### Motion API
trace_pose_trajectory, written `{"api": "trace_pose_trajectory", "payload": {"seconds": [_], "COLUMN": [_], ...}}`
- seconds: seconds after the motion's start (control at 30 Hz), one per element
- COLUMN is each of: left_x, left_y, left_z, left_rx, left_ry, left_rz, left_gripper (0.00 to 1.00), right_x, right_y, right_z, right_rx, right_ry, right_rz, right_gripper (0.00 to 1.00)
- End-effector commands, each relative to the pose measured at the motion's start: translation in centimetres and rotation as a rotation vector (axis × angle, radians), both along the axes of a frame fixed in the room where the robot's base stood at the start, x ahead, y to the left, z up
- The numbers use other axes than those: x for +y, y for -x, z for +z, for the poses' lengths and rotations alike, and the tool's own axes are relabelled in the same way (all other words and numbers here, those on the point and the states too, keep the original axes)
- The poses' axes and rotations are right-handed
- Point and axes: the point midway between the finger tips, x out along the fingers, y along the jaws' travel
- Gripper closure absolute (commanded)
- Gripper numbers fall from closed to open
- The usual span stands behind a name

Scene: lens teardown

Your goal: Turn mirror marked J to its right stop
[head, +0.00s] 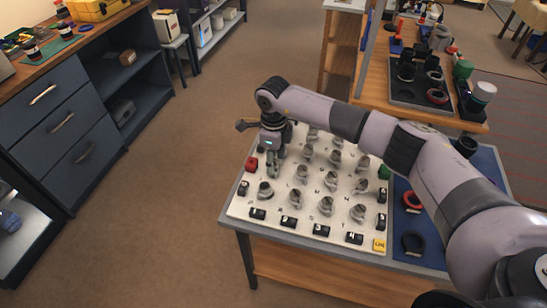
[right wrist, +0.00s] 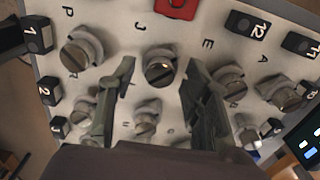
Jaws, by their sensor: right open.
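The mirror marked J (right wrist: 160,67) is a round grey metal knob with a slotted, shiny face. It stands on the white panel (right wrist: 112,20), with the printed letter J beside it in the right wrist view. My right gripper (right wrist: 157,76) is open, with one finger on each side of this mirror. I cannot tell whether either finger touches it. In the head view my right gripper (head: 273,174) points down over the left part of the panel, and it hides the mirror there. My left gripper is not in view.
Several similar mirrors (head: 326,206) surround it closely in rows. A red block (right wrist: 177,7) sits nearby at the panel's edge. Black numbered blocks (head: 289,222) line the border, with a yellow block (head: 379,245) at the front corner. A blue mat (head: 430,222) with rings lies right.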

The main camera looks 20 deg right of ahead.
Motion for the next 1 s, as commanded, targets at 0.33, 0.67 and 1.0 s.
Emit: {"api": "trace_pose_trajectory", "payload": {"seconds": [0.33, 0.67, 1.0], "left_x": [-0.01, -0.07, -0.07], "left_y": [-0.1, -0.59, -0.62], "left_z": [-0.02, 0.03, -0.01], "left_rx": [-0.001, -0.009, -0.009], "left_ry": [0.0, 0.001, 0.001], "left_rz": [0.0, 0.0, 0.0], "left_gripper": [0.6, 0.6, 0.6], "right_x": [-0.01, -0.01, -0.03], "right_y": [-0.01, 0.0, -0.02], "right_z": [0.04, 0.06, 0.06], "right_rx": [0.0, 0.0, 0.0], "right_ry": [0.0, 0.0, 0.0], "right_rz": [-0.001, -0.001, -0.007], "right_gripper": [0.69, 0.91, 1.0]}}
